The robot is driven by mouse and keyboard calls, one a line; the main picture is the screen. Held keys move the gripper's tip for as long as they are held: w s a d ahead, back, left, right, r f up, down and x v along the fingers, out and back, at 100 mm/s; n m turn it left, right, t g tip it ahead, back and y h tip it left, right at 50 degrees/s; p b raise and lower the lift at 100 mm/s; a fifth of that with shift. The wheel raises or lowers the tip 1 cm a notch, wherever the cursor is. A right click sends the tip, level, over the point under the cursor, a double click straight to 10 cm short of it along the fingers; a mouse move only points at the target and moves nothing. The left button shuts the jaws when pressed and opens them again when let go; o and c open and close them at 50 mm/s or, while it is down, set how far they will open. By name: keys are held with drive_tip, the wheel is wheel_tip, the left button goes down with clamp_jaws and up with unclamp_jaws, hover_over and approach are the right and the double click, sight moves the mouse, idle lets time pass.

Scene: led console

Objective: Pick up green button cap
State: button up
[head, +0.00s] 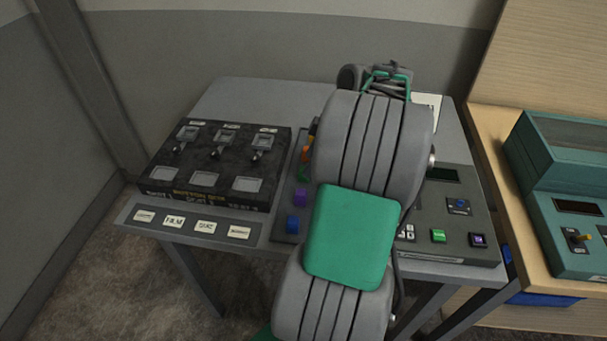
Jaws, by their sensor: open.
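I cannot tell from this view alone which one is the green button cap. The end of my arm, with my gripper (386,77), is at the back of the grey table, beyond both green pieces and apart from them. The gripper is open. Its fingertips and anything between them are hard to make out behind the arm.
Orange (306,154), purple (300,197) and blue (293,224) pieces share the strip. A black switch box (214,165) stands on the grey table (255,95) at left, a labelled panel (190,222) before it. A teal console (565,160) stands on a wooden desk at right.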

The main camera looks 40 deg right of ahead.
drive_tip(key=x, duration=0.3)
drive_tip(key=shift+w, duration=0.15)
clamp_jaws()
idle(0.3)
